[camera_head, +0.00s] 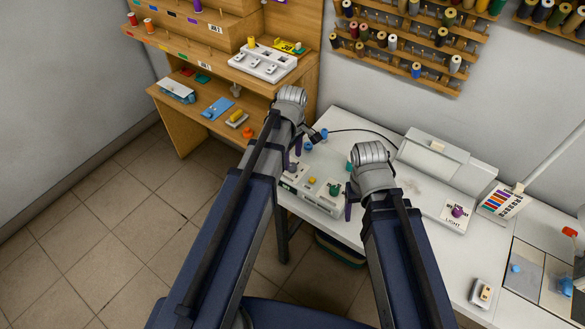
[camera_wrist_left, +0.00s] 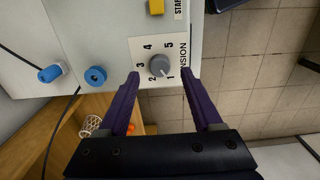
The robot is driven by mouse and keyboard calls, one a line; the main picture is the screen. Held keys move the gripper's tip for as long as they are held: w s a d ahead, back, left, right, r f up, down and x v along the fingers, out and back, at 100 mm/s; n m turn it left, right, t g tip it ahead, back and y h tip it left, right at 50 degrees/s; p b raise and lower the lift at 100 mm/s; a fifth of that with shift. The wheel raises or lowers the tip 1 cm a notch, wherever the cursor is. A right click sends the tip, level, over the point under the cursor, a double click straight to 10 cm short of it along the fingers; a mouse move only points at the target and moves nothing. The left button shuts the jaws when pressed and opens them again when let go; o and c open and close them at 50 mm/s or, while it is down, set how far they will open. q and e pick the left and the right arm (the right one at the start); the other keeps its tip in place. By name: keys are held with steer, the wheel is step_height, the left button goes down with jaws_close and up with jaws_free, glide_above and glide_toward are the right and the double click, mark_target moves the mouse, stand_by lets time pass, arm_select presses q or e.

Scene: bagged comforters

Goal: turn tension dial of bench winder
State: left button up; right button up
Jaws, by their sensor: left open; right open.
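The bench winder (camera_head: 322,199) is a pale box at the left end of the white table, with coloured controls on its top. In the left wrist view its grey tension dial (camera_wrist_left: 160,65) sits on a white plate numbered 1 to 5. The dial's white mark points to the lower right, near 1. My left gripper (camera_wrist_left: 160,77) is open, with one purple finger on each side of the dial in that view; I cannot tell whether they touch it.
Two blue knobs (camera_wrist_left: 95,76) lie left of the dial in the left wrist view. A wooden shelf unit (camera_head: 225,70) stands at the left. Thread racks hang behind.

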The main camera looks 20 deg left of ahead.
mark_target(292, 165)
arm_select(q)
step_height(292, 165, down, 3)
steer(key=shift+f+b, duration=0.2)
steer(key=shift+b, duration=1)
arm_select(e)
step_height(292, 165, down, 4)
steer(key=shift+r, duration=0.25)
steer(key=shift+r, duration=0.1)
arm_select(q)
jaws_close()
